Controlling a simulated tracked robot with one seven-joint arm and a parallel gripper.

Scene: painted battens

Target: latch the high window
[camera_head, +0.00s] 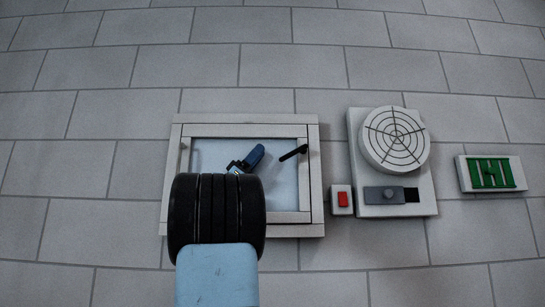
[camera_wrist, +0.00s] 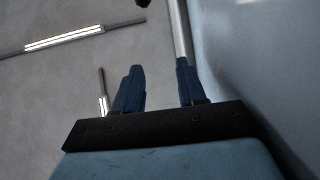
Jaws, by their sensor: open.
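The window (camera_head: 247,119) is set in the grey block wall, with a pale frame around a light pane. A short black handle (camera_head: 293,153) sits tilted near its right side, its outer end at the frame. My gripper (camera_head: 246,160) is in front of the pane, left of the handle and apart from it. In the wrist view my gripper (camera_wrist: 158,78) is open, with two blue fingers and nothing visible between them. A dark tip at the top edge there is too cropped to identify. My arm hides the window's lower left; I cannot tell if the sash is fully closed.
Right of the window are a small box with a red button (camera_head: 343,199), a white panel with a round fan grille (camera_head: 394,140), and a green-marked sign (camera_head: 491,174). In the wrist view, a pale bar (camera_wrist: 180,30) runs close by the right finger.

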